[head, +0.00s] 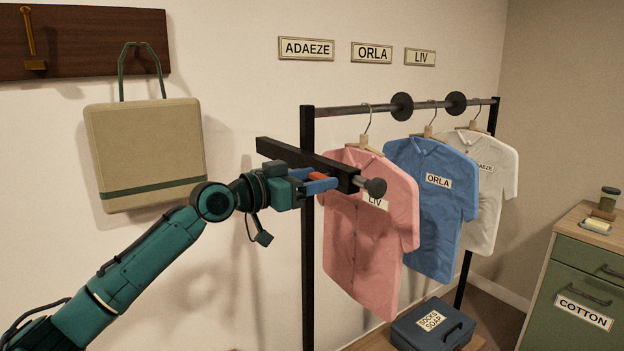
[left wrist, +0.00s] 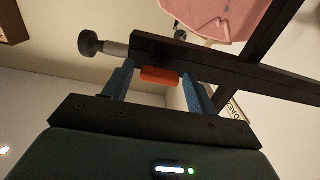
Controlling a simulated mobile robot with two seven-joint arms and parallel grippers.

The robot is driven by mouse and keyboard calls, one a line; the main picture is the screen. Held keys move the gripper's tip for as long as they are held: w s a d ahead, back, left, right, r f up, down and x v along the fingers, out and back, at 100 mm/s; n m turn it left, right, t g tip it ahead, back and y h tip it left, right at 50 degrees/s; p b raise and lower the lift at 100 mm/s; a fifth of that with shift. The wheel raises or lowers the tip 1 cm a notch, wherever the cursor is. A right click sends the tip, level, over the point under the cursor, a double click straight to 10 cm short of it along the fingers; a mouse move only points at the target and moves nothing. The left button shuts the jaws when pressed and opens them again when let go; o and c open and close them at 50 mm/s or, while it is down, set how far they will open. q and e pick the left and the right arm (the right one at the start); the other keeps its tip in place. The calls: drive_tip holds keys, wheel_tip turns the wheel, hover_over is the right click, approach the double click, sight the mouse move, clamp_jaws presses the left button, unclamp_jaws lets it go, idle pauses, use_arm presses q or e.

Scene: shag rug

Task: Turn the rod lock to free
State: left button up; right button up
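The rod lock's red lever (head: 317,176) lies along the side of a short black bar (head: 292,153) at the near left of the clothes rack. A grey pin with a dark round knob (head: 376,187) sticks out of the bar's end. My left gripper (head: 322,184) is at the lever. In the left wrist view the red lever (left wrist: 160,75) lies between the two blue fingers, with small gaps on both sides, so the gripper looks open around it. Contact cannot be told. The knob (left wrist: 90,43) shows at the upper left there. My right gripper is not in view.
Pink (head: 367,220), blue (head: 432,200) and white (head: 480,190) shirts hang from the rod (head: 345,109), close right of the gripper. A beige bag (head: 146,150) hangs on the wall at left. A dark box (head: 432,325) sits below the shirts; a green cabinet (head: 580,265) stands at right.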

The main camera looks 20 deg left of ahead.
use_arm(q)
drive_tip(key=c, duration=0.7)
drive_tip(key=shift+c, duration=0.4)
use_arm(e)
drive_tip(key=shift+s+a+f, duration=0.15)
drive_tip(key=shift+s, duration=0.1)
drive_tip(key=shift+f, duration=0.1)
use_arm(q)
drive_tip(key=m+b, duration=0.7)
drive_tip(key=m, duration=0.5)
drive_tip(key=shift+m, duration=0.4)
drive_tip(key=m+b, duration=0.1)
drive_tip(key=m, duration=0.2)
drive_tip(key=shift+m, duration=1)
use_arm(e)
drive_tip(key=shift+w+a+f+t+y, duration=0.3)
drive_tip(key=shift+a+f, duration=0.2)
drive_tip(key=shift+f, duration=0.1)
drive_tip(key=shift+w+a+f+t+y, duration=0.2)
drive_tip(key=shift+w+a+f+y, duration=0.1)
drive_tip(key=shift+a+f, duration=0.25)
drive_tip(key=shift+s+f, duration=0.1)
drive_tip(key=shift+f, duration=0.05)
